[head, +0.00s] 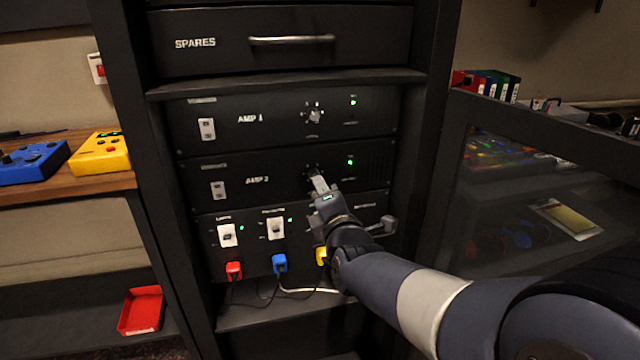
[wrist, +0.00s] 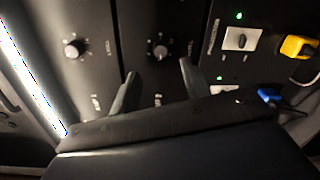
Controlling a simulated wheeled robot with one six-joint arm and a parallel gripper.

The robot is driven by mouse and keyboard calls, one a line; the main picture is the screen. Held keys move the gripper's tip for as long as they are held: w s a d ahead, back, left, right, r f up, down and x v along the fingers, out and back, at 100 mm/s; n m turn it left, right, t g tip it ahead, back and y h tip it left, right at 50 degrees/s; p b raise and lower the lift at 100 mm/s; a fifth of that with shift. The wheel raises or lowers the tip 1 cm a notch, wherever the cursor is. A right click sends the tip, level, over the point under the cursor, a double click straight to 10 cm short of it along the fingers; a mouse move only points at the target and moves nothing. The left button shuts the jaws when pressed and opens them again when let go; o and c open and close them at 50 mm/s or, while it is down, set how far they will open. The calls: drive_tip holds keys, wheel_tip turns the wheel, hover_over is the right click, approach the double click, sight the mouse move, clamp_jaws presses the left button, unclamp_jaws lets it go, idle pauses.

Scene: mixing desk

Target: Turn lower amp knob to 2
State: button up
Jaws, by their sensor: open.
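The lower amp, AMP 2 (head: 257,180), is a black rack panel below AMP 1 (head: 250,118). Its round knob (wrist: 160,51) shows in the wrist view, with small marks around it; I cannot read its setting. In the head view that knob is mostly hidden behind my gripper (head: 319,183). In the wrist view my gripper (wrist: 158,70) is open, with one finger toward each side of the AMP 2 knob. The fingers look apart from the knob, and nothing is between them. The AMP 1 knob (head: 313,116) also shows in the wrist view (wrist: 75,49).
Below AMP 2 is a panel with white switches (head: 276,229) and red (head: 234,270), blue (head: 280,263) and yellow (head: 321,256) plugs. Above is the SPARES drawer (head: 195,43) with a bar handle. Dark rack posts stand on both sides.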

sight(314, 175)
drive_tip(key=shift+v, duration=1.85)
drive_tip(key=shift+w, duration=0.1)
drive_tip(key=b+x, duration=0.1)
drive_tip(key=x, duration=0.9)
drive_tip(key=shift+w, duration=0.3)
drive_tip(key=shift+a, duration=0.1)
